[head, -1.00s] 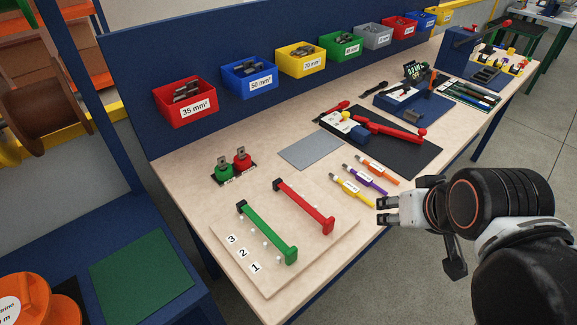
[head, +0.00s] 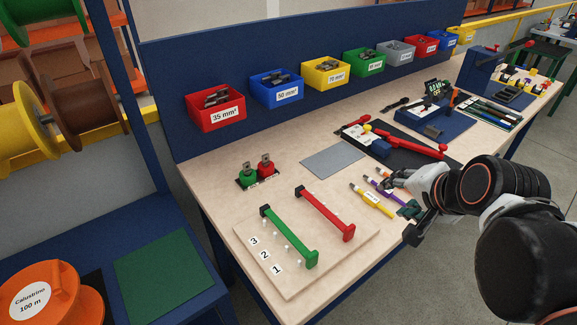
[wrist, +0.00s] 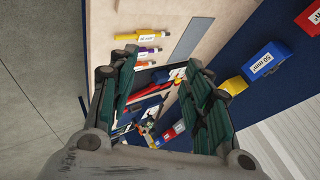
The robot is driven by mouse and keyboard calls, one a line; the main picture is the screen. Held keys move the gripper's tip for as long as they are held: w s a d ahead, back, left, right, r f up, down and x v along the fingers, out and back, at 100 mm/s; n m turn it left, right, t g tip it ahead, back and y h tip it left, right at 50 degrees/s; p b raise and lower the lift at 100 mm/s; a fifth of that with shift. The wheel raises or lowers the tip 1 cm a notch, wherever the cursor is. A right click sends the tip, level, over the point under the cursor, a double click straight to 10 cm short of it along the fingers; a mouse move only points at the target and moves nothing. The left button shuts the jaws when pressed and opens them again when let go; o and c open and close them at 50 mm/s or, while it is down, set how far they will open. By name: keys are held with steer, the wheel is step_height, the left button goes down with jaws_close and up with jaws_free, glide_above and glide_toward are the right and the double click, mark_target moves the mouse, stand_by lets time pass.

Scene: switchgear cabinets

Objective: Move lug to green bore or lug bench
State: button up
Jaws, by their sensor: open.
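A green block (head: 248,178) and a red block (head: 267,170) stand side by side on a dark base on the bench, each with a small grey lug-like piece upright on top. Whether these pieces sit in bores is too small to tell. Grey lugs also lie in the labelled bins, such as the red 35 mm² bin (head: 216,110) and the blue 50 mm² bin (head: 276,91). My gripper (head: 393,181) is over the bench's front part, by the coloured pens, right of the blocks. In the wrist view its green-padded fingers (wrist: 158,88) are spread with nothing held between them.
A board with a green bar (head: 288,238) and a red bar (head: 325,214) lies at the front. Yellow and purple pens (head: 372,200) lie near my gripper. A red-handled tool (head: 405,140) rests on a dark mat. A grey plate (head: 333,161) lies flat behind the pens.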

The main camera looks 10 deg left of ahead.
steer(key=w+a+m+y, duration=0.2)
steer(key=w+a+m, duration=0.4)
steer(key=w, duration=0.1)
steer(key=m+y, duration=0.5)
steer(key=m, duration=0.7)
glide_toward(266, 158)
steer(key=shift+t+y, duration=0.3)
steer(key=shift+t, duration=0.2)
steer(key=b+x, duration=0.1)
steer(key=x, duration=0.2)
steer(key=b+x, duration=0.1)
steer(key=x, duration=0.3)
steer(key=b+x, duration=0.1)
steer(key=x, duration=0.2)
steer(key=shift+a+f+b, duration=0.1)
steer(key=shift+f+b, duration=0.3)
steer(key=shift+f, duration=0.1)
jaws_close()
